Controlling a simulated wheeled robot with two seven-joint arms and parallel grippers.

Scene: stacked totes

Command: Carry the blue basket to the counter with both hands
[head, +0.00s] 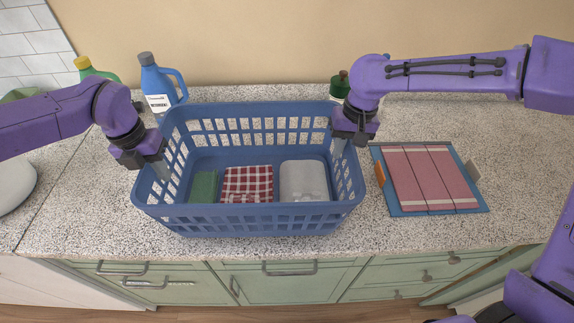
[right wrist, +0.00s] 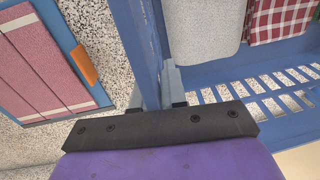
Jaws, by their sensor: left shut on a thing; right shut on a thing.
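The blue basket (head: 250,220) is upright over the speckled counter (head: 410,235), close to its front edge. I cannot tell whether its base rests on the counter. Inside lie a green cloth (head: 204,187), a red checked cloth (head: 246,184) and a light grey cloth (head: 303,181). My left gripper (head: 163,170) is shut on the basket's left rim. My right gripper (head: 338,150) is shut on its right rim. In the right wrist view, the fingers (right wrist: 155,92) straddle the blue basket wall.
A blue detergent bottle (head: 160,83) and a green bottle with a yellow cap (head: 86,68) stand behind at the left. A dark green bottle (head: 340,86) is behind my right gripper. A blue tray (head: 405,211) with folded pink cloth lies right of the basket.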

